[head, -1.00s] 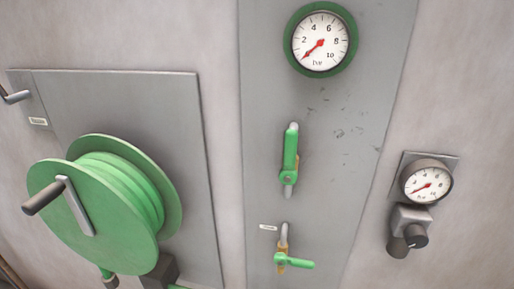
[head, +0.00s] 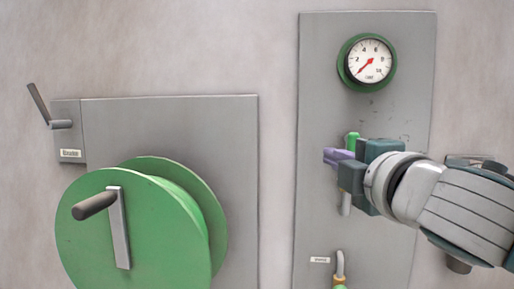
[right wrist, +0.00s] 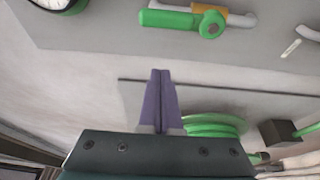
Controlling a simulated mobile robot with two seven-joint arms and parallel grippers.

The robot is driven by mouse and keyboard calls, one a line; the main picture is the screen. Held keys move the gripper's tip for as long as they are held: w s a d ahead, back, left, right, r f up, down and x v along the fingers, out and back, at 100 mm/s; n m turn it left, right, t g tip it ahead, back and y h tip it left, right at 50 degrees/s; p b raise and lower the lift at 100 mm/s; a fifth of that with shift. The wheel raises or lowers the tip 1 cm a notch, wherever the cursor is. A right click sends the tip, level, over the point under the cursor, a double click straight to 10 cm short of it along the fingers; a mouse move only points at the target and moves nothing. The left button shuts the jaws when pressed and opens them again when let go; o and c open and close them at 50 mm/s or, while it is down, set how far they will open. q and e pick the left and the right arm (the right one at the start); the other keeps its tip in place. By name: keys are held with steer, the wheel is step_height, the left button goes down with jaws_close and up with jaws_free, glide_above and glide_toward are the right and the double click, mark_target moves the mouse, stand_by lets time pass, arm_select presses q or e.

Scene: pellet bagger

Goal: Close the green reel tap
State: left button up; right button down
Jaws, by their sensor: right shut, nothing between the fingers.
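The upper green tap (head: 352,142) is on the grey panel below the gauge, mostly hidden by my right gripper in the head view. In the right wrist view its green lever (right wrist: 172,19) lies in line with its pale pipe, with the round pivot at the lever's right end. My right gripper (head: 328,156) is in front of this tap; its purple fingers (right wrist: 161,75) are shut and empty, with a visible gap to the lever in the wrist view. A lower tap (head: 340,271) with a label is cut off at the head view's bottom edge. My left gripper is not in view.
A green hose reel (head: 135,235) with a crank handle stands out at the left, before a grey plate (head: 180,120). A green-rimmed gauge (head: 367,63) is above the tap. A small crank lever (head: 48,108) is at far left.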

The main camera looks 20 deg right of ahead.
steer(key=w+d+p, duration=0.1)
steer(key=d+p, duration=0.1)
steer(key=d, duration=0.1)
steer(key=w+d+p, duration=0.1)
steer(key=shift+w+d, duration=0.2)
steer(key=shift+w, duration=0.1)
steer(key=shift+f, duration=0.1)
stand_by(0.4)
steer(key=shift+s+d+m+b, duration=0.15)
steer(key=shift+m+b, duration=0.15)
steer(key=shift+b, duration=0.25)
